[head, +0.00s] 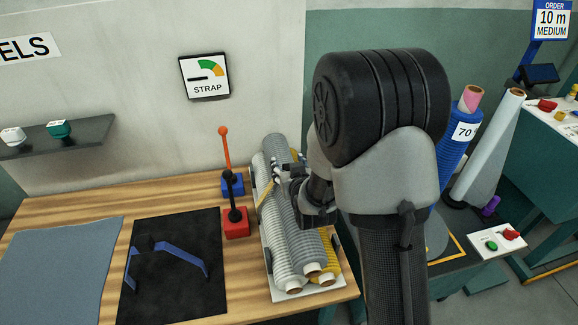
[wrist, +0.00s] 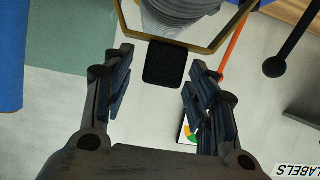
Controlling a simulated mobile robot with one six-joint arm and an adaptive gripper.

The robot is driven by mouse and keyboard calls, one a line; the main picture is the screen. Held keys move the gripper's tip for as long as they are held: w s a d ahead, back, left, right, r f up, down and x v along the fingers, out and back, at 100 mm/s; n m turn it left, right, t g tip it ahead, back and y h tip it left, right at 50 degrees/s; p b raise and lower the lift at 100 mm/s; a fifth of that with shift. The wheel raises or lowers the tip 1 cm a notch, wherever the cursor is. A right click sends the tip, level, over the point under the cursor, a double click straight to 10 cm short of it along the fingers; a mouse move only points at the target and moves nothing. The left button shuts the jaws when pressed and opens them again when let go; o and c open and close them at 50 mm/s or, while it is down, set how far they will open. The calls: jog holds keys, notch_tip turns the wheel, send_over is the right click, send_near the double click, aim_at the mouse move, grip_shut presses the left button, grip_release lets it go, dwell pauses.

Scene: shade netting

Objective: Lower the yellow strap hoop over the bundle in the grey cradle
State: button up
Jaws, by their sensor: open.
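The bundle of grey ribbed rolls (head: 290,235), with a yellow netting roll (head: 328,264) at its right, lies in the cradle (head: 294,295) at the table's right end. The yellow strap hoop (head: 265,194) shows as a slanted strip at the bundle's left side, mostly hidden by rolls and my arm. In the wrist view the hoop (wrist: 205,48) frames a roll end, and its black tab (wrist: 164,68) shows between my fingers. My gripper (wrist: 161,60) is open, its fingers apart on either side of the tab. The gripper (head: 284,172) is over the bundle's far part. How low the hoop sits is unclear.
A red-based lever (head: 236,222) and a blue-based lever (head: 232,184) stand close left of the cradle. A blue angled hoop (head: 170,250) lies on a black mat (head: 190,290). A grey-blue sheet (head: 60,265) covers the left table. A STRAP gauge (head: 204,76) hangs behind.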

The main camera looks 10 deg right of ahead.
jog(key=v, duration=0.7)
jog(key=shift+s+r, duration=0.15)
jog(key=shift+s, duration=0.05)
jog(key=shift+r, duration=0.15)
jog(key=s+r+g, duration=0.3)
jog(key=s, duration=0.6)
jog(key=s+r+g, duration=0.3)
jog(key=s+r, duration=0.1)
jog(key=s, duration=0.6)
jog(key=s+r+g, duration=0.3)
jog(key=s+r, duration=0.1)
jog(key=s, duration=0.6)
jog(key=shift+s, duration=0.15)
